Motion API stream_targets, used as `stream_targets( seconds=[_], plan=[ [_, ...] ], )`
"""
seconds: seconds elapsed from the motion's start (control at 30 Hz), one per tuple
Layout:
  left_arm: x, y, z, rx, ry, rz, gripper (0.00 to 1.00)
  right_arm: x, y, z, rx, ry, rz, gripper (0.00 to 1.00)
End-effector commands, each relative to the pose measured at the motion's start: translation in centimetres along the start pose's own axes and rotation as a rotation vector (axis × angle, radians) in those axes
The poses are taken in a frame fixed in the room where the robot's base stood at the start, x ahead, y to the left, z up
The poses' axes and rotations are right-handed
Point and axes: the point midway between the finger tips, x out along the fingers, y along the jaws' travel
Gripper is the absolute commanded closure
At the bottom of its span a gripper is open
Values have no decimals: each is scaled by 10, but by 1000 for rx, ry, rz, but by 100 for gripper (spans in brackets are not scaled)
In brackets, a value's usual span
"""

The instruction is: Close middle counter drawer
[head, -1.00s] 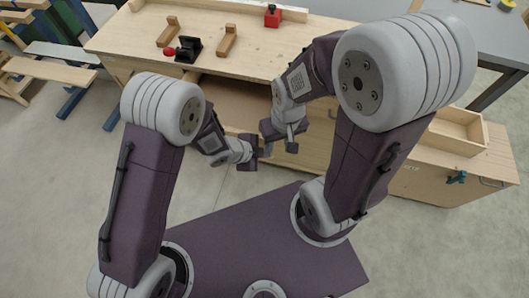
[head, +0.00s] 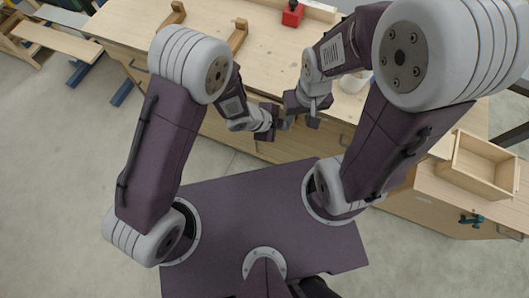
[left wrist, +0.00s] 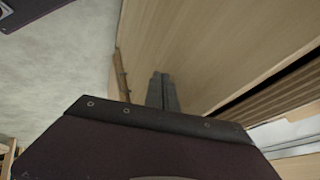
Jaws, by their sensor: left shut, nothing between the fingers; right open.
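The wooden counter (head: 290,62) runs across the top of the head view, its front below the top's edge. My left gripper (head: 280,123) is close against that front. In the left wrist view its fingers (left wrist: 163,92) are shut and empty, beside a pale wooden panel (left wrist: 215,45). A dark gap shows at that panel's lower right edge. My right gripper (head: 317,111) is open, just right of the left one at the counter front. My arms hide much of the front, so I cannot tell how far the middle drawer stands out.
A red object (head: 293,14) and wooden brackets (head: 237,36) stand on the counter. An open wooden box (head: 482,166) is on the lower cabinet at right. Concrete floor (head: 60,170) is clear at left.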

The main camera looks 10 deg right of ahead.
Motion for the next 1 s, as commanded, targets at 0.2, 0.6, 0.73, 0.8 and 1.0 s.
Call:
stream_targets(
  seconds=[0.2, 0.6, 0.73, 0.8, 1.0],
  plan=[
    [0, 0, 0, 0, 0, 0, 100, 0, 0, 0, 0, 0, 0, 60],
    [-42, -2, -1, -2, -1, -4, 100, -8, 0, -1, 0, 0, 0, 60],
    [-70, -1, -1, 0, 0, -4, 100, -14, 0, -1, 0, 0, 0, 60],
    [-82, -1, -1, 0, 0, -4, 100, -16, 0, -2, 0, 0, 0, 60],
    [-92, 1, 0, 0, 0, -1, 100, -18, 0, -2, 0, 0, 0, 60]
  ],
)
